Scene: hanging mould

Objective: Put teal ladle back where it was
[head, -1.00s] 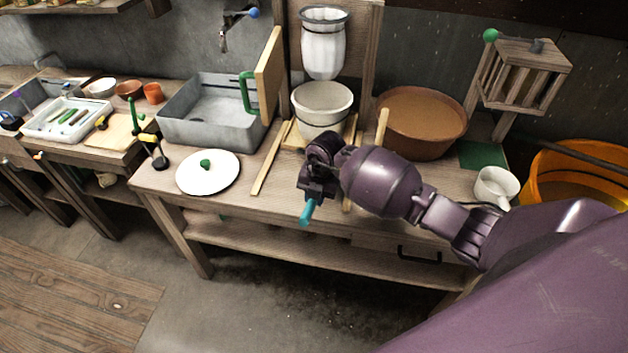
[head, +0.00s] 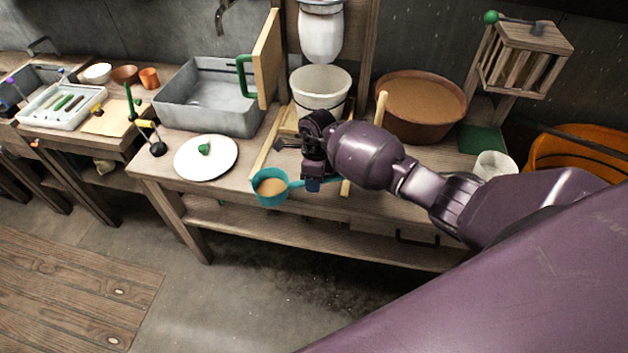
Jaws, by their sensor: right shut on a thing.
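The teal ladle (head: 268,190) is in the head view, in front of the workbench's front edge. Its round cup faces up and holds a tan-brown content. Its handle runs right to my right gripper (head: 302,178), which is shut on it. The gripper partly hides the handle. A wide brown bowl (head: 425,105) with brown content stands at the back right of the bench. My left gripper is not in view.
A white bucket (head: 320,92) stands under a hanging white strainer (head: 321,38). A white lid with a green knob (head: 206,157) lies left on the bench (head: 150,165). A grey basin (head: 213,98), white mug (head: 494,164) and orange tub (head: 575,150) stand around.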

